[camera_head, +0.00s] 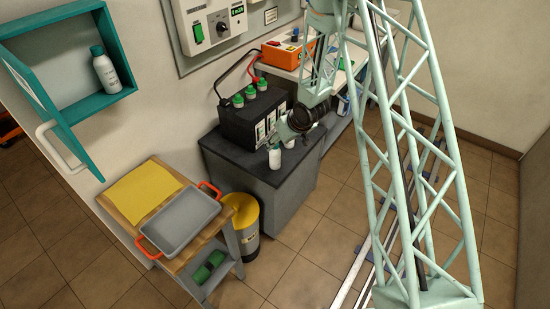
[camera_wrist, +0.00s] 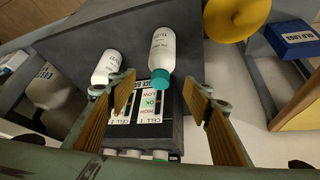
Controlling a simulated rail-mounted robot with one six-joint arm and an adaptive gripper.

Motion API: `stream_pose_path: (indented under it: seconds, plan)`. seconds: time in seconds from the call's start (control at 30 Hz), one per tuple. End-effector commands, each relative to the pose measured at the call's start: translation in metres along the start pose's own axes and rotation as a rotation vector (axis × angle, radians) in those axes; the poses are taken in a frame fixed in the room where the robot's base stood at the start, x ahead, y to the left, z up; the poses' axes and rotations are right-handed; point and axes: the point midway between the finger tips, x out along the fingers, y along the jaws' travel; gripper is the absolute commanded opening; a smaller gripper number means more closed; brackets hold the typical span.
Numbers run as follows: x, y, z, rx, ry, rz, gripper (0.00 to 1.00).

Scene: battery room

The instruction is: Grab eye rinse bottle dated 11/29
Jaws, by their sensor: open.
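A white bottle with a teal cap (camera_wrist: 161,52) stands on the dark cabinet top in the wrist view. A second white bottle (camera_wrist: 105,68) stands left of it, its cap mostly behind a finger. The label dates are too small to read. In the head view, one white bottle (camera_head: 275,158) stands at the front edge of the cabinet top. A third white bottle (camera_head: 105,72) stands in the teal wall box (camera_head: 125,45), whose door is open. My gripper (camera_wrist: 163,90) is open and empty, with the teal-capped bottle's cap end between its fingers in the picture; contact is not visible.
The black battery block (camera_head: 252,115) with green caps stands behind the bottles, close to my gripper. An orange device (camera_head: 283,55) is on the bench beyond. A wooden cart with a grey tray (camera_head: 180,222) and a yellow-lidded bin (camera_head: 243,210) stand left of the cabinet.

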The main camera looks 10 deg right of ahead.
Motion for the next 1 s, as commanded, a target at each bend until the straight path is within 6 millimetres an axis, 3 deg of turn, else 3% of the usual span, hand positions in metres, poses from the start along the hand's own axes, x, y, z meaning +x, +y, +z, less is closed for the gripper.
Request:
stream_pose_path:
  seconds: [0.47, 1.0]
  plan:
    - [0.004, 0.000, 0.001, 0.000, -0.001, 0.000, 0.46]
    - [0.049, -0.001, 0.001, -0.001, 0.000, -0.001, 0.46]
